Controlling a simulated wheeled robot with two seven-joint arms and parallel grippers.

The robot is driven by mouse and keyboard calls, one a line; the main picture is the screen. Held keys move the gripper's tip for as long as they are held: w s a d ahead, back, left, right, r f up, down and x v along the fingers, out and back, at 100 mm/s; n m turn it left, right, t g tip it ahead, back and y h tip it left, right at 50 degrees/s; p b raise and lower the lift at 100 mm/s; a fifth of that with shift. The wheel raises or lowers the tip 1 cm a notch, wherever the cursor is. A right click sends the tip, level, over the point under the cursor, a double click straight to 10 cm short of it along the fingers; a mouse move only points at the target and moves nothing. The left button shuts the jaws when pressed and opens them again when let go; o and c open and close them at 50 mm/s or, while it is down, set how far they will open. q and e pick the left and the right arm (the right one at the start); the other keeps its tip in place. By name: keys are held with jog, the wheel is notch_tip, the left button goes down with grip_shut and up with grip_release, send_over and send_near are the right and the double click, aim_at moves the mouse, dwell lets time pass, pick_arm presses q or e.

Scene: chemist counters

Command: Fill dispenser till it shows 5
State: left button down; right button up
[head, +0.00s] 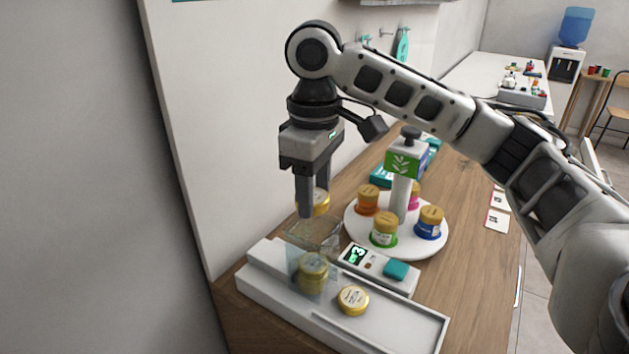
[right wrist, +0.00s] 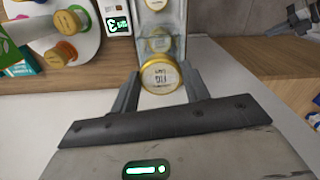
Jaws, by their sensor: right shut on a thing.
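The dispenser has a clear upright tube (head: 293,258) with gold-lidded tins (head: 313,270) stacked inside, and a white base with a tray (head: 415,325). Its display (head: 356,255) shows a green 3, also readable in the right wrist view (right wrist: 117,25). One gold tin (head: 353,299) lies on the tray. My right gripper (head: 312,205) points down over the tube, shut on another gold tin (right wrist: 160,76). The held tin is above the tube's top opening. My left gripper does not show in the head view.
A white turntable (head: 365,243) beside the dispenser carries several gold-lidded jars with coloured bands and a post with a green leaf sign (head: 403,163). A teal button (head: 396,270) sits on the display unit. The wall is close on the left. Wooden counter (head: 470,245) is free at right.

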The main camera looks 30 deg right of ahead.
jog(key=shift+f+b, duration=0.35)
jog(key=shift+f, duration=0.7)
jog(key=shift+f+p, duration=0.2)
jog(key=shift+p, duration=0.1)
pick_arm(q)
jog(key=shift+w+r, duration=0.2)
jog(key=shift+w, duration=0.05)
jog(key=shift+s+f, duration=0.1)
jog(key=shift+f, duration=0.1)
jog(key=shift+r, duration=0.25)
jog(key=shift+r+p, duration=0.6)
